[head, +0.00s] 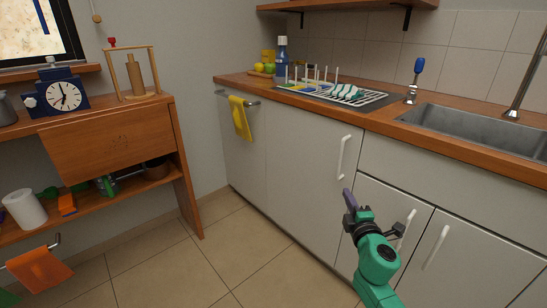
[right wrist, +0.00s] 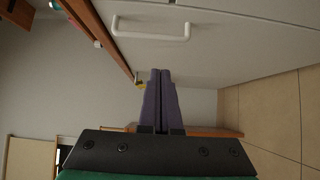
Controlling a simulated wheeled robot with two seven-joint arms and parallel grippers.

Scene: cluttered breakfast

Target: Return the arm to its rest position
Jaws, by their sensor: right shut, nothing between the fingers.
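My right gripper (head: 348,198) is in the lower right of the head view, on its green arm, in front of the white cabinet doors. Its purple fingers are shut with nothing between them. In the right wrist view the two fingers (right wrist: 160,100) lie side by side, with a white cabinet handle (right wrist: 151,28) above them in the picture. I cannot tell how close the fingers are to the cabinet front, but no contact shows. My left gripper is not in view.
The counter (head: 450,148) holds a dish rack (head: 375,100) and a sink (head: 480,128). White handles (head: 343,155) stick out from the cabinet doors. A wooden shelf unit (head: 188,190) stands at the left with a clock (head: 66,95). The tiled floor (head: 215,262) between is clear.

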